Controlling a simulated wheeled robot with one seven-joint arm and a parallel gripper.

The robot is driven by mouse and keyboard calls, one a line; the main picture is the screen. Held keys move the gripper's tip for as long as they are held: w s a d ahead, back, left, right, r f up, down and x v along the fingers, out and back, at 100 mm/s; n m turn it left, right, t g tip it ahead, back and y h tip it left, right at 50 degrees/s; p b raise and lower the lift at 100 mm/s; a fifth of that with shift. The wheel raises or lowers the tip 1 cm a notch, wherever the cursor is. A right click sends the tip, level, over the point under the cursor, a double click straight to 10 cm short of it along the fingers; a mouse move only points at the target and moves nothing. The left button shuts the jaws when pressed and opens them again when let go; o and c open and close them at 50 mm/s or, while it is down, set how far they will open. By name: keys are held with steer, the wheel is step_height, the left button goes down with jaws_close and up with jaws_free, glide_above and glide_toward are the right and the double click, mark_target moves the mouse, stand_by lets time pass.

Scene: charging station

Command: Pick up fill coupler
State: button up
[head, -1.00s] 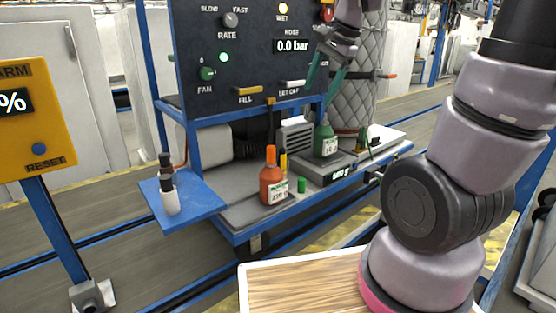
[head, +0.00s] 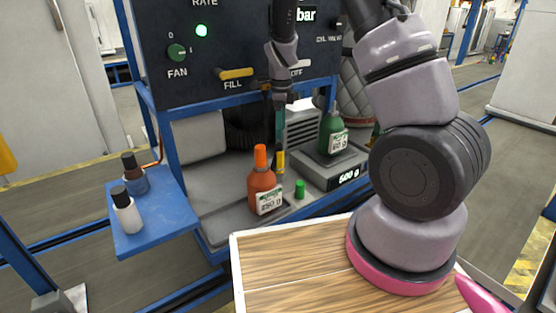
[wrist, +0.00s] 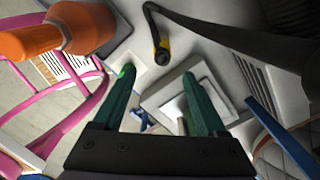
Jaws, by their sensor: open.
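The fill coupler, seemingly the yellow-banded end of a black hose (head: 281,162), hangs upright above the bench behind the orange bottle (head: 263,188). In the wrist view the yellow and black coupler (wrist: 162,46) lies beyond the fingertips, near the top middle. My gripper (head: 279,138) is above the coupler in the head view, and its teal fingers are seen nearly edge-on. In the wrist view my gripper (wrist: 157,76) is open, with nothing between its two fingers. The coupler is apart from the fingers there.
A green bottle (head: 333,137) stands on a scale (head: 345,175) to the right. A small green cap (head: 300,189) is on the bench. A blue side shelf (head: 165,222) holds two small bottles. The dark control panel (head: 225,50) rises behind my gripper.

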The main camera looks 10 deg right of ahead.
mark_target(280, 145)
steer(key=shift+w+f, duration=0.15)
steer(key=shift+f, duration=0.2)
step_height(280, 145, down, 6)
steer(key=shift+f, duration=0.1)
steer(key=shift+w+a+f, duration=0.1)
steer(key=shift+f, duration=1.25)
steer(key=shift+w+a+f, duration=0.1)
steer(key=shift+f, duration=1.2)
steer(key=shift+c, duration=0.3)
jaws_close()
